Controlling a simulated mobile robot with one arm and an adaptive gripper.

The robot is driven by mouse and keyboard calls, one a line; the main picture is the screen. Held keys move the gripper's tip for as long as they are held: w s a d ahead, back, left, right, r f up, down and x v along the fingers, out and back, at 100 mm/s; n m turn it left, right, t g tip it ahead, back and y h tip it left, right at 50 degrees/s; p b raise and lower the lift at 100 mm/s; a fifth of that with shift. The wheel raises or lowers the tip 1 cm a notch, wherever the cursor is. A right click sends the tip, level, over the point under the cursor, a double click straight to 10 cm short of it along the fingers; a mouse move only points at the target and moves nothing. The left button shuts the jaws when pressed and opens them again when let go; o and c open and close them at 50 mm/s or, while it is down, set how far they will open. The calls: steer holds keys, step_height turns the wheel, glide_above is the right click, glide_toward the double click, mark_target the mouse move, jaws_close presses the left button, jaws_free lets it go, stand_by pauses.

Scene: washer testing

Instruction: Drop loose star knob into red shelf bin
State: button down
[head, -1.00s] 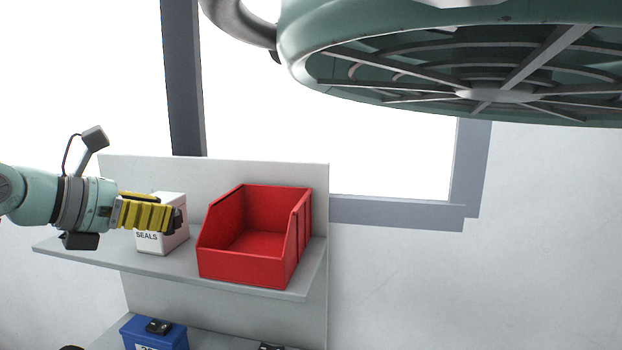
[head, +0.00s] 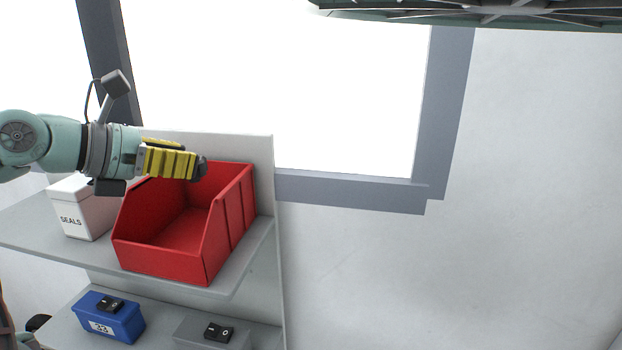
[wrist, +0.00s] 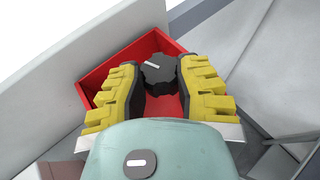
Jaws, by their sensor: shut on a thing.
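My gripper (head: 201,167) has yellow fingers and reaches in from the left in the head view, over the back part of the red shelf bin (head: 165,258). In the wrist view my gripper (wrist: 160,80) is shut on a black star knob (wrist: 158,68) with a white line on its top. The red bin (wrist: 96,75) lies below the knob in that view, and part of its inside is hidden by the fingers. In the head view the knob (head: 202,168) shows as a dark shape at the fingertips. The bin stands upright on the upper shelf, and its visible floor looks empty.
A white box marked SEALS (head: 85,212) stands left of the bin on the grey upper shelf (head: 235,275). A blue box (head: 122,322) and a grey box with a black switch (head: 219,333) sit below. A window frame (head: 350,190) is behind.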

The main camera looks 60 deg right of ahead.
steer(key=shift+f, duration=0.9)
steer(key=c, duration=0.7)
jaws_free()
steer(key=shift+c, duration=0.2)
steer(key=v, duration=1.2)
steer(key=shift+r, duration=0.1)
